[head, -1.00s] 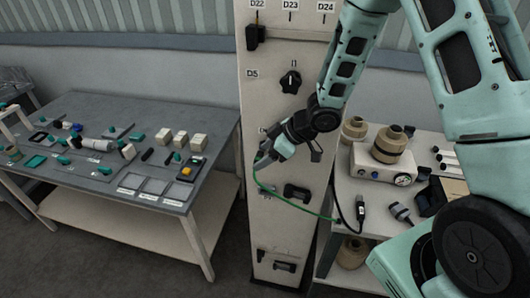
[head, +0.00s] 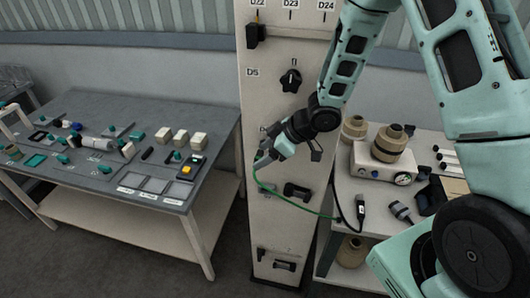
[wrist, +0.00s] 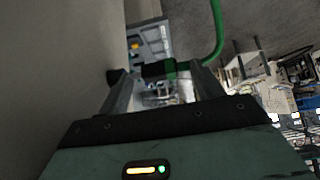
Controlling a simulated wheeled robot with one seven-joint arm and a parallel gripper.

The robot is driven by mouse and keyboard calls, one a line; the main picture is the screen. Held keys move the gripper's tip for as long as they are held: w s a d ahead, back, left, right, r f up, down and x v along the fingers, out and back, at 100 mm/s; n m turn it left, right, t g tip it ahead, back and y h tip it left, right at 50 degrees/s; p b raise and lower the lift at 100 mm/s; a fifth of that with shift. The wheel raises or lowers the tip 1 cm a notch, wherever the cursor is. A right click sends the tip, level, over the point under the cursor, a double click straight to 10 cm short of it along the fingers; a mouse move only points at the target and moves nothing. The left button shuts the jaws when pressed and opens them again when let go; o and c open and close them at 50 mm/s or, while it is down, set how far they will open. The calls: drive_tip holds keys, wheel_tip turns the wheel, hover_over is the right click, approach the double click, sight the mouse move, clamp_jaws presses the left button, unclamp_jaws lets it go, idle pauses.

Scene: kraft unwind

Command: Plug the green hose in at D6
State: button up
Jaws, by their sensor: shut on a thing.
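My gripper (head: 265,157) is at the left part of the pale upright panel (head: 262,225), below the D5 label. It is shut on the green hose's dark end plug, seen between the fingers in the wrist view (wrist: 158,71). The green hose (head: 295,204) hangs from the gripper in a curve down and right toward the side table; it also shows in the wrist view (wrist: 218,38). A label below D5 (head: 252,72) is mostly covered by my gripper, so D6 cannot be read. The socket there is hidden, and I cannot tell whether the plug touches it.
A black knob (head: 291,80) sits above on the panel, and black handles (head: 297,191) lie below. The grey workbench (head: 85,110) with small parts is at left.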

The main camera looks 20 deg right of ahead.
drive_tip(key=shift+d+f, duration=0.1)
drive_tip(key=shift+d, duration=0.1)
idle(0.5)
drive_tip(key=shift+d, duration=0.15)
idle(0.5)
drive_tip(key=shift+p, duration=0.35)
idle(0.4)
drive_tip(key=shift+w+p, duration=0.2)
drive_tip(key=shift+p, duration=0.1)
idle(0.3)
drive_tip(key=shift+s+a+b, duration=0.3)
drive_tip(key=shift+a+b, duration=0.1)
drive_tip(key=shift+s+a+b, duration=0.5)
drive_tip(key=shift+s+a, duration=0.15)
drive_tip(key=shift+s, duration=0.25)
drive_tip(key=shift+s+a+b, duration=0.5)
drive_tip(key=shift+s+a, duration=0.15)
drive_tip(key=shift+s, duration=0.25)
